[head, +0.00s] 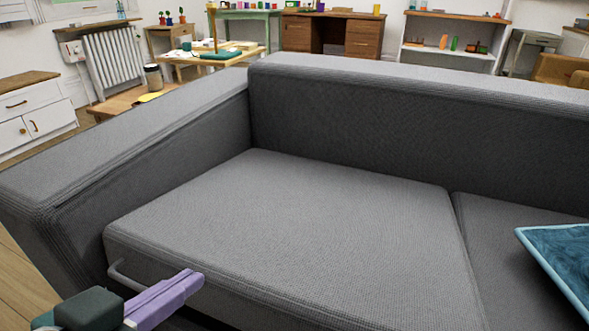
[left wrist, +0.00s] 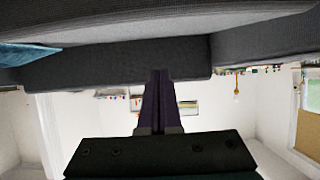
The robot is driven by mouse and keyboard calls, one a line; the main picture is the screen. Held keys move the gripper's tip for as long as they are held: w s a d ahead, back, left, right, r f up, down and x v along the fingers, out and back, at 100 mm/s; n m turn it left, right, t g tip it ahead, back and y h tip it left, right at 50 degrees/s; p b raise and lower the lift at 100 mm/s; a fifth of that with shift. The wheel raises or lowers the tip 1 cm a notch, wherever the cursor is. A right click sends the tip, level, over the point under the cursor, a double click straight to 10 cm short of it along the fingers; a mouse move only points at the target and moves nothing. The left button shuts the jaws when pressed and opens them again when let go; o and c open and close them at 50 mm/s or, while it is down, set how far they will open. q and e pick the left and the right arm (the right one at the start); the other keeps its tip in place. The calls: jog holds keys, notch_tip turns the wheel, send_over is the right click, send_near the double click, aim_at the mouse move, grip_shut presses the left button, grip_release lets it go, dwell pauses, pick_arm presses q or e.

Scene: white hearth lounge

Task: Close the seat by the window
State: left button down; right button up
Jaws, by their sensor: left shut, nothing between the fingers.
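The grey sofa seat (head: 290,225) spans the middle of the head view, between the arm and the backrest. A pale bar handle (head: 122,280) sits at its front left. The seat looks roughly level; a dark strip shows under its front edge, and I cannot tell how far it is open. My left gripper (head: 195,279) has purple fingers, shut and empty, at the seat's front beside the handle. Its fingers cover part of the handle, and I cannot tell whether they touch it. In the left wrist view the fingers (left wrist: 160,75) point at dark grey upholstery (left wrist: 120,62). My right gripper is not in view.
The sofa arm (head: 110,150) rises left of the seat and the backrest (head: 410,125) behind it. A blue cushion (head: 565,260) lies on the neighbouring seat at right. A wooden surface (head: 20,285) is close at the lower left. Desks and shelves stand far behind the sofa.

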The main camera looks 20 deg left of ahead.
pick_arm(q)
notch_tip(320, 180, down, 2)
jog(key=w+b, duration=0.2)
jog(key=b, duration=0.4)
send_over(229, 301)
jog(key=w, duration=0.1)
notch_tip(229, 301, down, 3)
jog(key=shift+f, duration=0.1)
jog(key=shift+s+f+b, duration=0.25)
jog(key=shift+f, duration=0.4)
jog(key=shift+s+f+b, duration=0.25)
jog(key=shift+f, duration=0.35)
jog(key=shift+s+f, duration=0.2)
jog(key=shift+f, duration=0.2)
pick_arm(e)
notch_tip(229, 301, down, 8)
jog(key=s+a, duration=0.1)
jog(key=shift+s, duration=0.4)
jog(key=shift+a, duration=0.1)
